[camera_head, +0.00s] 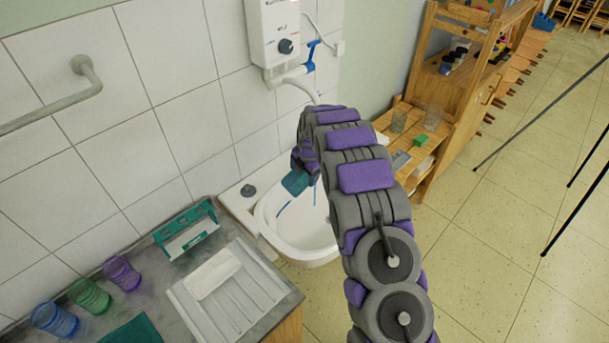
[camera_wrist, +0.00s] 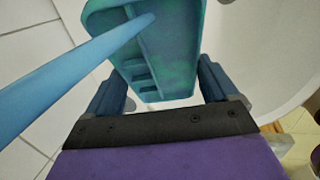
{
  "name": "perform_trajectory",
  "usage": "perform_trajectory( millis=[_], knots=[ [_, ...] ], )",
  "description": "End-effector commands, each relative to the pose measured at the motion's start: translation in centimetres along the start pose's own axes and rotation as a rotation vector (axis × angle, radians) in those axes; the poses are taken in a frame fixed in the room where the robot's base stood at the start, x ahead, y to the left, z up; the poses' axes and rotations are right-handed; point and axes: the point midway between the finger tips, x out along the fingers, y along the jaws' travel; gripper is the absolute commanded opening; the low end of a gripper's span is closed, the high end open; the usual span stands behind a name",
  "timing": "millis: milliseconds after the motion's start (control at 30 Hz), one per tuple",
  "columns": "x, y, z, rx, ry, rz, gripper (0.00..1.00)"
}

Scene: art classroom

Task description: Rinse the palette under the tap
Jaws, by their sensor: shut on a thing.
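My gripper (camera_head: 304,160) is over the white sink (camera_head: 318,250) and shut on the teal palette (camera_head: 295,183). In the wrist view the palette (camera_wrist: 168,40) sits between the two fingers (camera_wrist: 162,88), with its compartments showing. A blue stream (camera_wrist: 65,68) runs slantwise in the wrist view and meets the palette's divider. In the head view thin blue streaks (camera_head: 284,208) show in the basin below the palette. The tap (camera_head: 303,88), with a blue lever, comes from the white wall heater above. My arm hides part of the sink and the spout's end.
A grey counter at the left holds a white tray (camera_head: 222,277), a teal rack (camera_head: 188,232) and blue, green and purple cups (camera_head: 122,273). A wooden shelf (camera_head: 455,85) with jars stands right of the sink. Thin dark poles cross the open tiled floor at right.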

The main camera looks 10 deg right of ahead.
Motion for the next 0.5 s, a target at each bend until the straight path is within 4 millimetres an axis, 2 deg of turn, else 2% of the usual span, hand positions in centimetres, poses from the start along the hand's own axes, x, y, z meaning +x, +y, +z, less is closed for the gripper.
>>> perform_trajectory(
  millis=[500],
  knots=[
    [-0.17,-0.89,0.49,0.000,-0.001,0.001,0.56]
  ],
)
